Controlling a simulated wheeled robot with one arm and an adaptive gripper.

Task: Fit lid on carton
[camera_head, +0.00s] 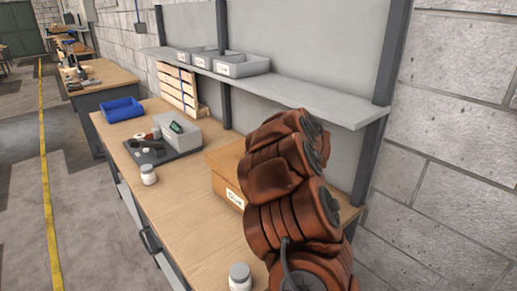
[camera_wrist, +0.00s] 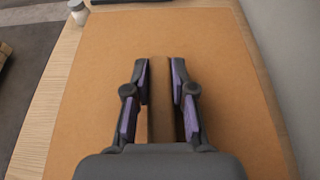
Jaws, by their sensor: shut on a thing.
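The tan carton (camera_head: 225,173) stands on the wooden bench with a printed label on its front; my arm hides its right part. In the wrist view a flat orange-brown cardboard panel, which looks like the lid (camera_wrist: 95,75), fills most of the picture. A narrow brown upright grip (camera_wrist: 160,95) rises from its middle. My gripper (camera_wrist: 160,66) is shut on this grip, one purple-padded finger on each side. My arm hides the gripper in the head view. I cannot tell whether the lid is seated on the carton or held just above it.
A white bottle (camera_head: 148,175) stands left of the carton, another white bottle (camera_head: 240,277) nearer me. A grey tray (camera_head: 186,148), a grey bin (camera_head: 178,130) and a blue bin (camera_head: 123,110) are farther along. A shelf (camera_head: 300,95) with grey bins overhangs the bench's back.

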